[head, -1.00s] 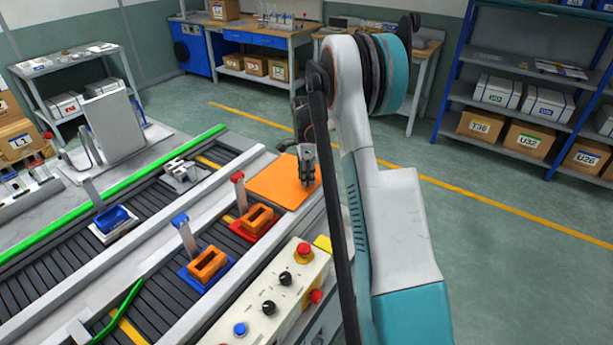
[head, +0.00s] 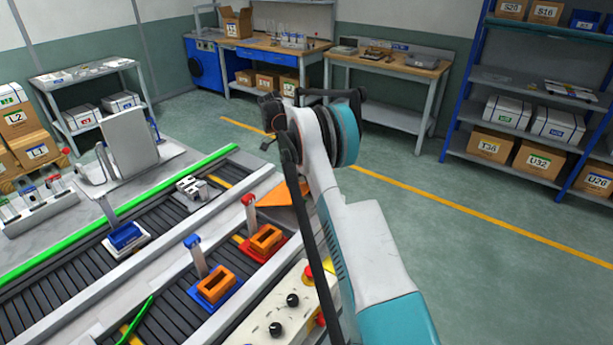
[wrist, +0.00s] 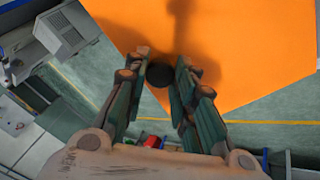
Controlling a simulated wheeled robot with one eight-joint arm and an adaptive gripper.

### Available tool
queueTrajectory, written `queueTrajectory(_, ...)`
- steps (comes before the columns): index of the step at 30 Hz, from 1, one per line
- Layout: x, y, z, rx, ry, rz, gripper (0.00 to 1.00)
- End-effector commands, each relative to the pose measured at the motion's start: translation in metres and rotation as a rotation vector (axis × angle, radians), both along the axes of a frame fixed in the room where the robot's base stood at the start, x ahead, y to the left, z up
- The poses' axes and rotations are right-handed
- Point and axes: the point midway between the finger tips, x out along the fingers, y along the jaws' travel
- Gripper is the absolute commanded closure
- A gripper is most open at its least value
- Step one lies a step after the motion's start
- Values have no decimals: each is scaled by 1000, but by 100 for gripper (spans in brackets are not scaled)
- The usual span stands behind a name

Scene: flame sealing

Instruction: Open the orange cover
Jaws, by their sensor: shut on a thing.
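The orange cover (head: 283,194) shows in the head view as a narrow slanted piece at the far end of the line, partly behind my arm. It looks tilted rather than flat. In the wrist view the orange cover (wrist: 240,45) fills the upper part, with a shadow across it. My gripper (wrist: 160,66) has its two fingers on either side of a round black knob (wrist: 160,75) at the cover and is shut on it. My fingertips are hidden by my arm in the head view.
A control panel (head: 262,325) with knobs and buttons stands beside the conveyor. Orange blocks sit on a blue tray (head: 232,293) and a red tray (head: 243,246) left of my arm. The floor beyond, marked by a yellow line (head: 455,220), is clear.

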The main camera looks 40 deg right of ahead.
Motion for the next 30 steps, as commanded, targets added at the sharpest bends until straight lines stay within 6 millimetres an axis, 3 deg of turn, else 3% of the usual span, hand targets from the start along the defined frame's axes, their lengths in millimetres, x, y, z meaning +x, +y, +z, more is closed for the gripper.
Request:
queueTrajectory(17,4,2,4,-10,27,1,100)
queueTrajectory(18,4,1,4,-10,27,1,71)
queueTrajectory(20,4,1,4,-10,26,2,57)
queueTrajectory(21,4,1,4,-10,27,1,54)
queueTrajectory(30,4,1,4,-9,27,1,54)
